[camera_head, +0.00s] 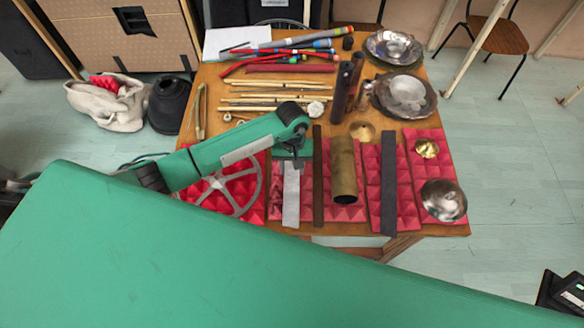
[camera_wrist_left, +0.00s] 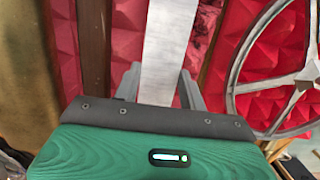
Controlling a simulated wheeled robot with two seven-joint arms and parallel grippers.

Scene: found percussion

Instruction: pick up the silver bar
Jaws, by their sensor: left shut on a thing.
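The silver bar (camera_head: 291,196) is a flat, pale metal strip lying lengthwise over the red pyramid foam on the table. In the left wrist view the silver bar (camera_wrist_left: 165,45) runs up from between the fingers. My left gripper (camera_head: 291,162) is over the far part of the bar, its fingers pointing down. In the left wrist view the left gripper (camera_wrist_left: 160,88) has one finger on each side of the bar and is shut on it. The bar's far end is hidden under the gripper. I cannot tell whether the bar is clear of the foam. My right gripper is not in view.
A dark brown bar (camera_head: 318,180) lies close to the right, then a brass tube (camera_head: 344,172) and a dark grey bar (camera_head: 388,185). A spoked metal wheel (camera_head: 238,192) is close on the left. Sticks (camera_head: 265,97) and metal bowls (camera_head: 444,200) crowd the wooden table.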

